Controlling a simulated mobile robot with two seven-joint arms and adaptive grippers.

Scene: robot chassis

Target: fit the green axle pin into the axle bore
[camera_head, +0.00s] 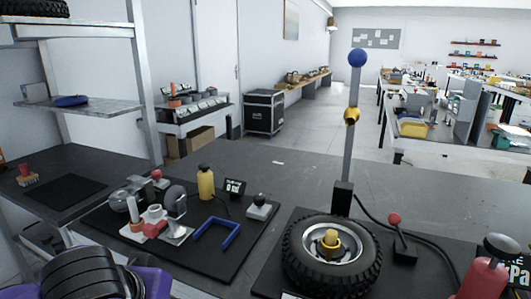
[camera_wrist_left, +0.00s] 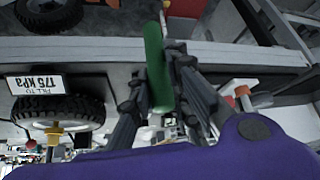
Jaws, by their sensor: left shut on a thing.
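The green axle pin (camera_wrist_left: 154,66) shows in the left wrist view as a long green rod. My left gripper (camera_wrist_left: 161,80) is shut on it, with a dark finger on each side. The pin sticks out past the fingertips and is clear of the things behind it. In the head view only my purple left arm shows at the lower left; the pin and fingers are out of sight there. A black tyre (camera_head: 300,262) lies flat on a mat, with a yellow piece (camera_head: 331,241) at its silver hub. I cannot make out the axle bore. My right gripper is not in view.
A fixture with white and grey parts (camera_head: 157,222), a blue U-shaped frame (camera_head: 216,236) and a yellow bottle (camera_head: 206,182) stand on the left mat. A tall post with a blue ball (camera_head: 357,58) rises behind the tyre. A red-knobbed lever (camera_head: 397,235) stands to its right.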

